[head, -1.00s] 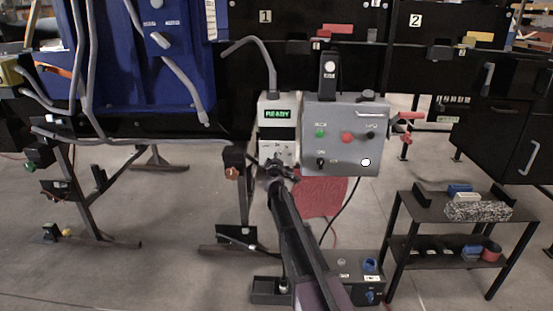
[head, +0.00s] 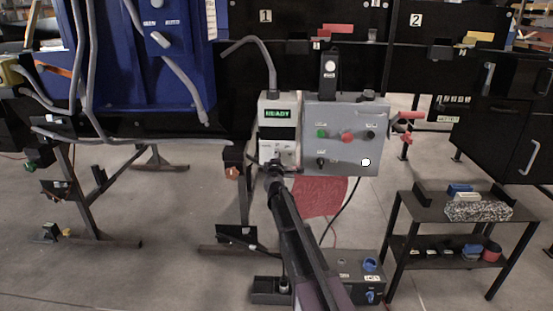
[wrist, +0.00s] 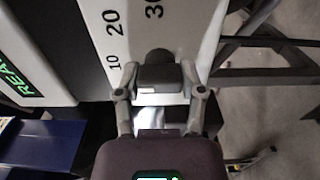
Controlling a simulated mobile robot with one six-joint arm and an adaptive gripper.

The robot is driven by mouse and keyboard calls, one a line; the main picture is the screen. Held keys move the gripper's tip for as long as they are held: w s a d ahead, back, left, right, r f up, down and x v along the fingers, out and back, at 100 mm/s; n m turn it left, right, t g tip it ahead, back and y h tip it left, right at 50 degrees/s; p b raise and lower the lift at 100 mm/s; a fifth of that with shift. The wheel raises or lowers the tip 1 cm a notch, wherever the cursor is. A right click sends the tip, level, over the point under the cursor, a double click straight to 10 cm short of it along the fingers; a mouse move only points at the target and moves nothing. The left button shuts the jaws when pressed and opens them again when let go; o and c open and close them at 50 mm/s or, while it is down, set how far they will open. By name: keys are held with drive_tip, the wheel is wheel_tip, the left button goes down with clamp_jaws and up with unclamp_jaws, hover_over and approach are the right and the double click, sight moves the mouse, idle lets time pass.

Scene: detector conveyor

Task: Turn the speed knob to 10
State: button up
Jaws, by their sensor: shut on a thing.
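The speed knob (wrist: 158,70) is a dark knob on the light panel of the control box (head: 280,105). In the wrist view, my gripper (wrist: 160,82) has a finger on each side of the knob and is shut on it. Printed numbers 10, 20 and 30 (wrist: 153,10) show on the panel, with 10 (wrist: 112,62) just left of the knob. The knob's pointer cannot be made out. In the head view, my gripper (head: 276,165) is at the lower front of the box and hides the knob.
A green READY display (head: 278,114) is on the box above my gripper. A grey panel (head: 345,155) with several buttons stands close on the right. A low black shelf (head: 465,207) is at the right.

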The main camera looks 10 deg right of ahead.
drive_tip(key=shift+w, duration=0.1)
drive_tip(key=o, duration=1.2)
drive_tip(key=shift+c, duration=0.2)
drive_tip(key=v, duration=1.2)
